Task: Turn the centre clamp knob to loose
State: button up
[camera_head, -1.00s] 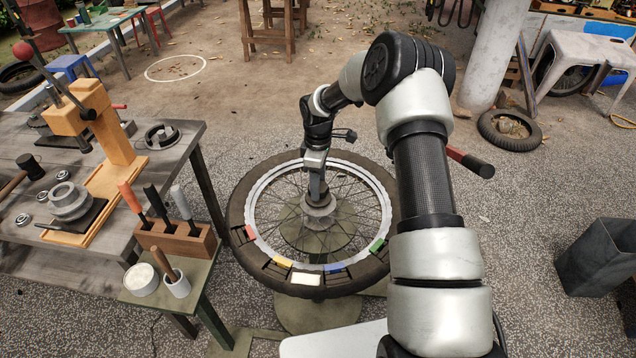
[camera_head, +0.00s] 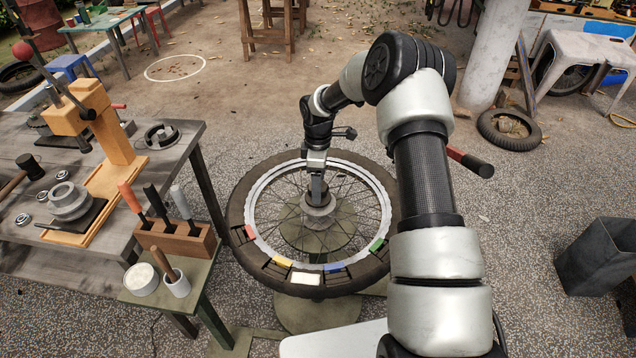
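The centre clamp knob (camera_head: 318,208) is a grey round piece at the hub of a spoked wheel with a black tyre (camera_head: 240,205). The wheel lies flat on a round greenish stand (camera_head: 320,312). My gripper (camera_head: 317,198) points down from above, with its fingertips at the top of the knob. The fingers look close together and hide part of the knob. At this size I cannot tell whether they grip it.
Coloured markers and a white label (camera_head: 306,279) sit on the wheel's near side. A small table with a wooden tool block (camera_head: 178,241) and white cups stands at left, beside a workbench (camera_head: 190,135). A grey bin (camera_head: 598,262) is at right.

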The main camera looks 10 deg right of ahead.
jog(key=shift+r, duration=0.15)
notch_tip(320, 180, up, 17)
jog(key=p, duration=0.1)
jog(key=shift+p, duration=0.4)
jog(key=s+r+m+t+p, duration=0.1)
jog(key=s+r+m+p, duration=0.1)
jog(key=s+r, duration=0.45)
jog(key=s+r+m+t+h+p, duration=0.1)
jog(key=s+r+m+p, duration=0.15)
jog(key=r, duration=0.65)
jog(key=s+r+m+p, duration=0.1)
jog(key=s+r, duration=0.4)
jog(key=r, duration=0.2)
jog(key=s+r+m+t+p, duration=0.1)
jog(key=s+r+m+p, duration=0.2)
jog(key=s, duration=0.7)
jog(key=s+r+m+t+y+p, duration=0.1)
jog(key=s+r+m+t+p, duration=0.1)
jog(key=s+m, duration=0.4)
jog(key=s+r+p, duration=0.1)
jog(key=s+r, duration=0.1)
jog(key=s, duration=0.2)
jog(key=shift+s+r+t, duration=0.2)
jog(key=shift+r+t, duration=0.1)
jog(key=shift+r, duration=0.1)
